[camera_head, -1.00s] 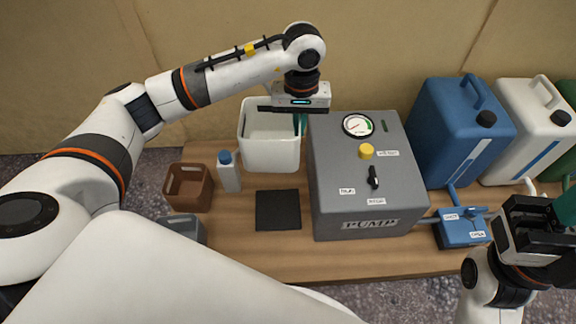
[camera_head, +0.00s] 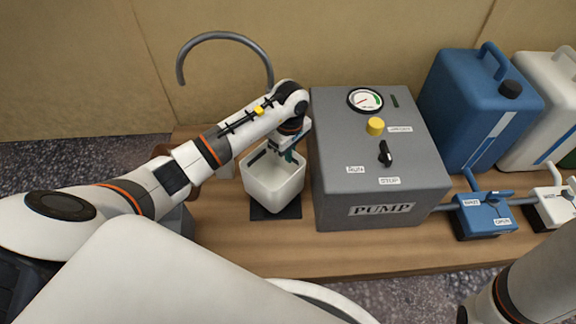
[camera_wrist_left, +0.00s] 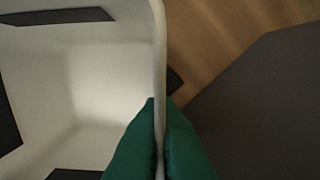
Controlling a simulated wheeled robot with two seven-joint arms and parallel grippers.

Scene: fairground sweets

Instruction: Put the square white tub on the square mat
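The square white tub (camera_head: 272,190) stands upright over the square black mat (camera_head: 291,211). The mat shows as a dark border at the tub's front and right. I cannot tell whether the tub rests on the mat or hangs just above it. My left gripper (camera_head: 290,153) is shut on the tub's right wall near the rim. In the left wrist view its green fingers (camera_wrist_left: 160,140) pinch the wall of the tub (camera_wrist_left: 100,85), one inside and one outside. My right gripper is out of view; only part of that arm shows at bottom right.
The grey pump box (camera_head: 375,170) stands close to the tub's right. Blue (camera_head: 478,110) and white (camera_head: 540,115) canisters and a blue valve block (camera_head: 485,218) lie farther right. My left arm mostly hides the small containers at left. Wood in front of the mat is clear.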

